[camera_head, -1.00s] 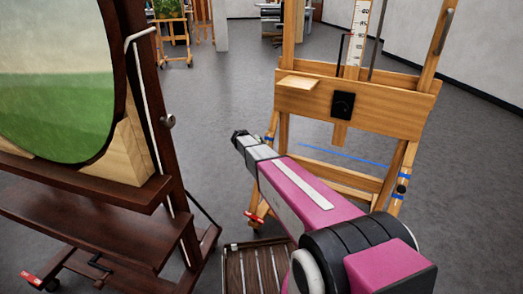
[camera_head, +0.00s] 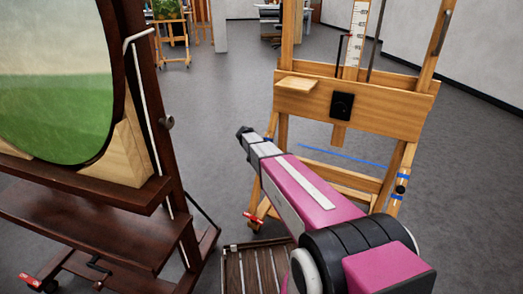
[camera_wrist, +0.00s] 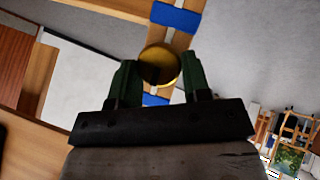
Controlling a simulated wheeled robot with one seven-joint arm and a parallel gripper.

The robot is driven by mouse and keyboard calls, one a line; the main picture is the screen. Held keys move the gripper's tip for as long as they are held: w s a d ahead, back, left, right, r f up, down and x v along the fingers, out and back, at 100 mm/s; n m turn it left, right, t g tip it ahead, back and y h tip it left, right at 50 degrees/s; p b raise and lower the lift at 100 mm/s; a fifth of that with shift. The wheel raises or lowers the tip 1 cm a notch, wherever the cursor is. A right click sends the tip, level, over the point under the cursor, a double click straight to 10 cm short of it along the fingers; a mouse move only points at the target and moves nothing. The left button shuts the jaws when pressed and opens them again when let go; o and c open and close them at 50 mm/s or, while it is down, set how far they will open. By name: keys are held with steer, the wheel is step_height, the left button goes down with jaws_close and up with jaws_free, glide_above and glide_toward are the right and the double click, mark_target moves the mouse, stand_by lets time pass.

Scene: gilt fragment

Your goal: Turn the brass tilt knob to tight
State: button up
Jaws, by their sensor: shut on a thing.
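In the wrist view the round brass tilt knob (camera_wrist: 160,64) sits on a wooden easel leg, between two blue bands. My gripper (camera_wrist: 158,82) has one dark finger on each side of the knob and is shut on it. In the head view my gripper (camera_head: 244,132) is at the left leg of the light wooden easel (camera_head: 385,108). The knob itself does not show there, and I cannot make out any tight mark.
A dark wooden easel (camera_head: 172,150) with an oval landscape painting (camera_head: 55,80) stands close on the left. A slatted dark wooden piece (camera_head: 262,268) lies low beside my arm. Grey floor is open behind the easels.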

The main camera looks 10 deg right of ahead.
steer(key=o, duration=0.9)
steer(key=v, duration=1)
steer(key=shift+s+a+r, duration=0.15)
steer(key=shift+a+r, duration=0.05)
steer(key=s+d+f+n+g+y, duration=0.1)
steer(key=s+d+y, duration=0.1)
steer(key=s, duration=0.9)
steer(key=s+d+f+n+g+y, duration=0.1)
steer(key=s+d+f+y, duration=0.1)
steer(key=s, duration=0.9)
steer(key=s+d+f+n+g+y, duration=0.1)
steer(key=s+d+n+g+y, duration=0.1)
steer(key=s, duration=0.9)
steer(key=shift+s+d+f+y, duration=0.15)
steer(key=shift+d+f+y, duration=0.1)
steer(key=shift+d+y, duration=0.15)
